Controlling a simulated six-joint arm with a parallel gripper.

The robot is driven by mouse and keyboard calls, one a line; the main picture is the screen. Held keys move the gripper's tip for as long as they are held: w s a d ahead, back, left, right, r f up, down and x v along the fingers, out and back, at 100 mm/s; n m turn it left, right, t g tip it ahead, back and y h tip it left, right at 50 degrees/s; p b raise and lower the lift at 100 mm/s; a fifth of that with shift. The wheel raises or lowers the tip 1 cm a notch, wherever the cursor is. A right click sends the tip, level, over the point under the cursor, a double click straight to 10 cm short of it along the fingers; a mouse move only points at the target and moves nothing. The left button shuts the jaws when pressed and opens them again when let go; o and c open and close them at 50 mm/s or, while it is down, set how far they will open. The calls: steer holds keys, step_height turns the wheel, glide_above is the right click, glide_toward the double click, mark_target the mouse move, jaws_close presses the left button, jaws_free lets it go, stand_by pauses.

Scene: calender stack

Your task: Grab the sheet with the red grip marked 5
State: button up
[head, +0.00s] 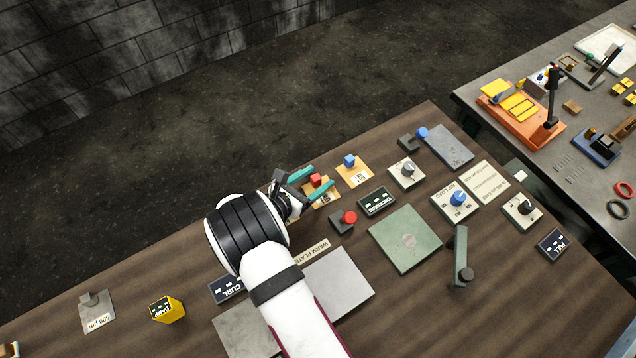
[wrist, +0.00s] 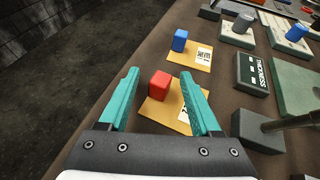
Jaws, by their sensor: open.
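The yellow sheet with the red grip lies on the table; its red block (wrist: 159,85) stands on the sheet (wrist: 156,111) in the wrist view. In the head view the red grip (head: 316,180) shows between my fingers. A white label on the sheet is partly hidden by my right finger, and its number cannot be read. My gripper (wrist: 160,78) is open, its teal fingers on either side of the red grip in the picture, with nothing held. In the head view my gripper (head: 312,180) is over this sheet.
A similar yellow sheet with a blue grip (head: 349,160) lies just beyond. A red button (head: 349,217) on a dark base and a thickness display (head: 377,201) stand close by. A green plate (head: 405,238) and grey warm plate (head: 338,278) lie nearer. The dark floor is beyond the table edge.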

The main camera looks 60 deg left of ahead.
jaws_close()
steer(key=shift+r, duration=0.1)
stand_by(0.3)
